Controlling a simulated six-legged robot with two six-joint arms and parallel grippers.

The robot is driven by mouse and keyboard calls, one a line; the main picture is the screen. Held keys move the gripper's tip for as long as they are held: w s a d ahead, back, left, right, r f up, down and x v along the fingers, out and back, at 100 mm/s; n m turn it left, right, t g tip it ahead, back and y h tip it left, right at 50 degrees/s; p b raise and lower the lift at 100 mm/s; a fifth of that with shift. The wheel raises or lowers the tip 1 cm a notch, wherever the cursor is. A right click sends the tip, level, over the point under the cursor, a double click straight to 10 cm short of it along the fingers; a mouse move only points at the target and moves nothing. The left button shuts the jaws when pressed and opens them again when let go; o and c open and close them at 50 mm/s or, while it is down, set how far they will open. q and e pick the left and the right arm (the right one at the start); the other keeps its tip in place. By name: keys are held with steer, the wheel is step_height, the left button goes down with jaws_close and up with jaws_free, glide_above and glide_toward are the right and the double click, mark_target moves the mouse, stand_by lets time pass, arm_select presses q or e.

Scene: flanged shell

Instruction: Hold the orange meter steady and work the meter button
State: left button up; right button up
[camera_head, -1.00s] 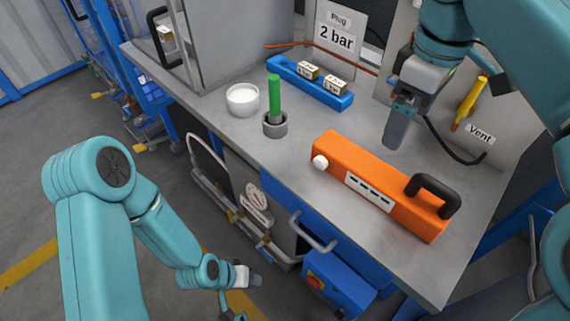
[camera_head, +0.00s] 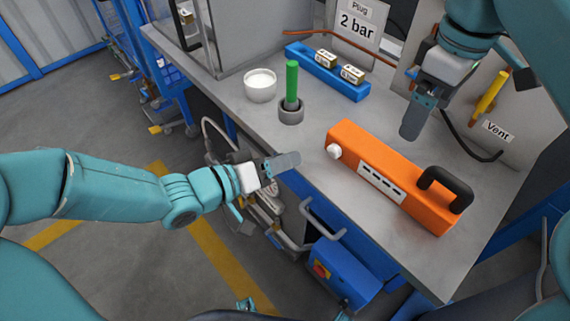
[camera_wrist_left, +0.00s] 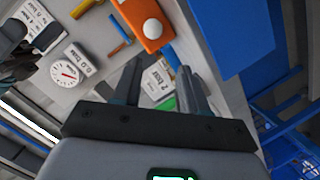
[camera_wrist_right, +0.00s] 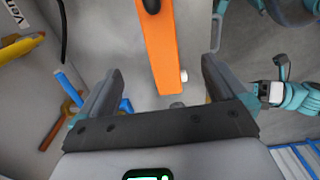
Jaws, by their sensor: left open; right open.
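The orange meter (camera_head: 388,177) lies on the grey bench, with a black handle (camera_head: 445,188) at its right end and a label strip on its front face. The white round meter button (camera_head: 334,151) is on its left end; it also shows in the left wrist view (camera_wrist_left: 153,29). My left gripper (camera_head: 284,165) is open and empty, left of the button and near the bench's front edge, apart from the meter. My right gripper (camera_head: 416,120) is open and empty above the bench behind the meter. In the right wrist view the meter (camera_wrist_right: 157,50) appears between the fingers, farther away.
A green peg (camera_head: 292,80) stands in a grey holder left of the meter, beside a white bowl (camera_head: 260,84). A blue tray (camera_head: 327,72) with small blocks lies behind. A yellow handle (camera_head: 489,92) is by the Vent sign. A blue box (camera_head: 345,275) hangs below the bench front.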

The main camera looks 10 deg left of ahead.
mark_target(398, 167)
arm_select(q)
steer(key=n, duration=0.1)
steer(key=s+d+n+g, duration=0.1)
steer(key=shift+s+r+n, duration=0.2)
steer(key=shift+r+n, duration=0.05)
steer(key=shift+n, duration=0.05)
arm_select(e)
step_height(398, 167, down, 16)
steer(key=shift+f, duration=0.2)
stand_by(0.4)
